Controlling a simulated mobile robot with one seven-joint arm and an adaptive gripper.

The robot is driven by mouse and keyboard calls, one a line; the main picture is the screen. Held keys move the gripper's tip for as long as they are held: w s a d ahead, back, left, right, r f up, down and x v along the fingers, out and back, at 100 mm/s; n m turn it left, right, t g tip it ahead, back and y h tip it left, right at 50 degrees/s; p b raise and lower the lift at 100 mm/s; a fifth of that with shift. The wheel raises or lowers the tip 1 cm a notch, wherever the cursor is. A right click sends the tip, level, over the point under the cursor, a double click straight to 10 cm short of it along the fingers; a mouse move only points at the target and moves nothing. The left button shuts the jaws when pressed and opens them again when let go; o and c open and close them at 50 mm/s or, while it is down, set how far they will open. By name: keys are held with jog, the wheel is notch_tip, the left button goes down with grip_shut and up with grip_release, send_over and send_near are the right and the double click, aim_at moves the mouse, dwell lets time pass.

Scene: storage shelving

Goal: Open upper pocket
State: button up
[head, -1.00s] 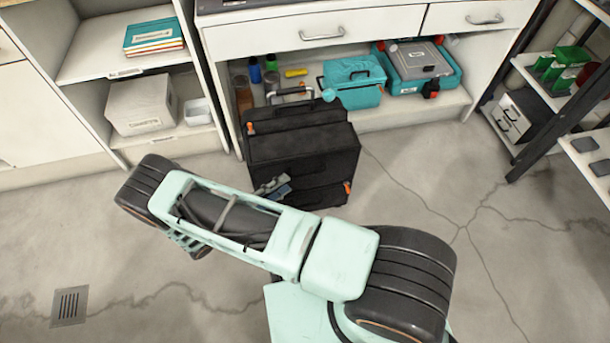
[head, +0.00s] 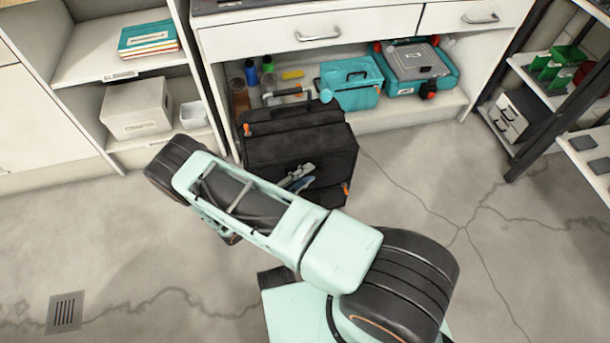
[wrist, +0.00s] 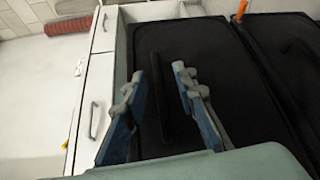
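A black soft case (head: 300,150) stands on the floor in front of the low shelf, also filling much of the wrist view (wrist: 210,50). Its front has panels with orange pulls, one at the upper left (head: 247,129) and one at the lower right (head: 346,188). One orange pull (wrist: 240,11) shows at the top of the wrist view. My gripper (head: 299,177) is in front of the case's front face. In the wrist view my gripper (wrist: 157,80) is open, with a dark raised strip (wrist: 159,98) seen between its fingers. I cannot tell whether it touches the case.
Behind the case, the low shelf holds a teal bag (head: 350,88), a teal toolbox (head: 417,70) and bottles. A rack (head: 560,90) stands at the right. The concrete floor (head: 470,250) is clear around the case.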

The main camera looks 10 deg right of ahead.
jog(key=shift+c, duration=0.7)
grip_shut()
